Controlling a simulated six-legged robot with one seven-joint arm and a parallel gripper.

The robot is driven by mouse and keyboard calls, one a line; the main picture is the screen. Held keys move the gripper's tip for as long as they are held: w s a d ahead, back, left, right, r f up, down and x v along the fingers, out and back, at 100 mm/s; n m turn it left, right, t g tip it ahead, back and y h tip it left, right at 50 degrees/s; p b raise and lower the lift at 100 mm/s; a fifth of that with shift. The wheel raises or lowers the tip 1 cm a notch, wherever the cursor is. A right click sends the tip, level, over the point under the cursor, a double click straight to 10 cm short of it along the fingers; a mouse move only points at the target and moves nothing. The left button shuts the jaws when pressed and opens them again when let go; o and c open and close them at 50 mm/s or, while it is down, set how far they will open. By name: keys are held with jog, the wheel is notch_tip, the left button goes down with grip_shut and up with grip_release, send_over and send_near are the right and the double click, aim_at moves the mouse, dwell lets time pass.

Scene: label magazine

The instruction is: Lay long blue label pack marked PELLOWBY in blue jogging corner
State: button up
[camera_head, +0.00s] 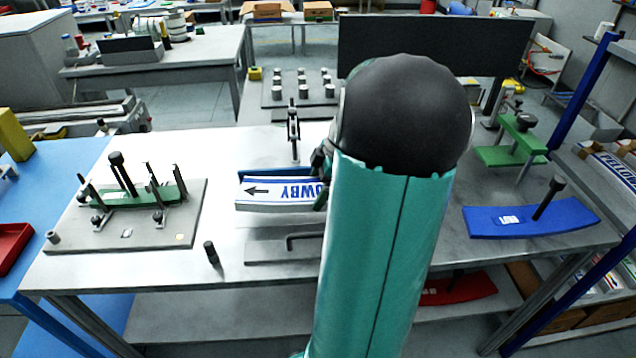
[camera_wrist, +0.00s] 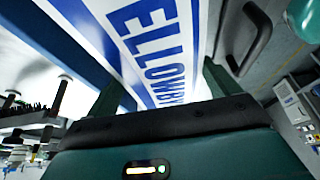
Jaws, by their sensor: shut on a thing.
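In the wrist view the pack (camera_wrist: 145,40) reads "ELLOWB". My gripper (camera_wrist: 160,88) is shut on the pack, with one finger along each side. In the head view my arm hides most of the gripper and the pack's right end. A blue wall (camera_head: 272,173), seemingly the blue jogging corner, runs just behind the pack. A dark blue bar (camera_wrist: 75,22) lies beside the pack in the wrist view. I cannot tell whether the pack touches it or rests on its floor.
A grey plate with a bent black handle (camera_head: 300,238) lies in front of the pack. A green fixture with clamps (camera_head: 130,195) stands left, near a small black peg (camera_head: 211,252). A curved blue plate with a black handle (camera_head: 528,219) and a green stand (camera_head: 515,150) are at right.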

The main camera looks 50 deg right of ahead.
jog(key=o, duration=1.2)
